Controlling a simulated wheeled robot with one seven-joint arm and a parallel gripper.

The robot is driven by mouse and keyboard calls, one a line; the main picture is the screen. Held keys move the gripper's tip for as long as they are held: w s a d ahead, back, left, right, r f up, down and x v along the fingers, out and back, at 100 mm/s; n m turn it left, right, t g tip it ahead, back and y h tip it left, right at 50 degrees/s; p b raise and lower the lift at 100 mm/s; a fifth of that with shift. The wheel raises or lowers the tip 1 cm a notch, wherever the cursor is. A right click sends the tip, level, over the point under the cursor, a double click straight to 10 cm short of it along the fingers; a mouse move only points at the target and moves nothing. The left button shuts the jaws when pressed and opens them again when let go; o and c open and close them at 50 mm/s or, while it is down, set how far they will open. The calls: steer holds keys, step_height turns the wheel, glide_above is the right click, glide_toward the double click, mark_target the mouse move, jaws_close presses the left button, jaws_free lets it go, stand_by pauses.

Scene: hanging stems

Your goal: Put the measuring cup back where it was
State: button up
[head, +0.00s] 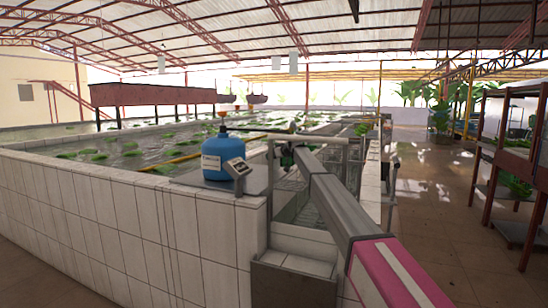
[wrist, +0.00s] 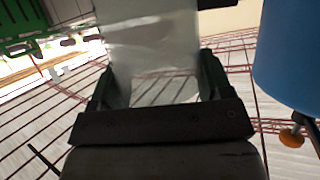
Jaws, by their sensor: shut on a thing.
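My gripper (wrist: 158,78) is shut on the measuring cup (wrist: 150,40), a pale translucent vessel between its two dark green fingers in the wrist view. The cup's upper part runs out of that picture, and I cannot tell whether it touches anything. In the head view my gripper (head: 287,156) is small, at the far end of my arm, above the counter by the tiled wall's corner. The cup cannot be clearly made out there. A blue jug (head: 215,156) with an orange cap stands to the left of my gripper; it also shows in the wrist view (wrist: 288,55).
A grey box with a display (head: 237,168) is in front of the jug. Metal rails (head: 325,140) stand close around my gripper. A white-tiled basin (head: 130,225) with floating leaves fills the left. A plant rack (head: 515,150) stands right; the floor between is open.

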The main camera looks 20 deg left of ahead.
steer(key=o, duration=1)
steer(key=shift+f, duration=0.1)
steer(key=shift+c, duration=0.2)
steer(key=v, duration=1.2)
steer(key=shift+r, duration=0.25)
